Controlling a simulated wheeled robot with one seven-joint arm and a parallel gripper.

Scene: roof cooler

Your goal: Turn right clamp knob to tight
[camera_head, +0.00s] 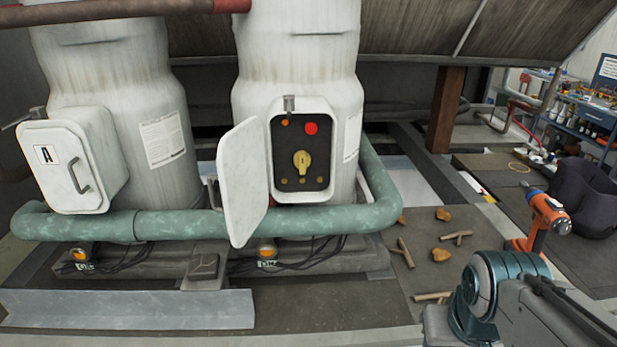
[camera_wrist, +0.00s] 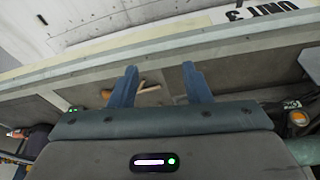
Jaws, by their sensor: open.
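Two round orange fittings with small tags sit low under the green pipe, a left one (camera_head: 80,254) and a right one (camera_head: 267,252). A yellow knob (camera_head: 301,162) stands on the dark panel inside the open box on the right tank. I cannot tell which of these is the clamp knob. An orange fitting (camera_wrist: 298,117) with a tag shows at the right edge of the wrist view; I cannot tell which one it is. My gripper (camera_wrist: 160,70) is open with nothing between its blue fingers, apart from these fittings. It is outside the head view.
The green pipe (camera_head: 240,223) runs across both tanks. The white box door (camera_head: 243,182) hangs open. A metal angle (camera_head: 130,310) lies at front left.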

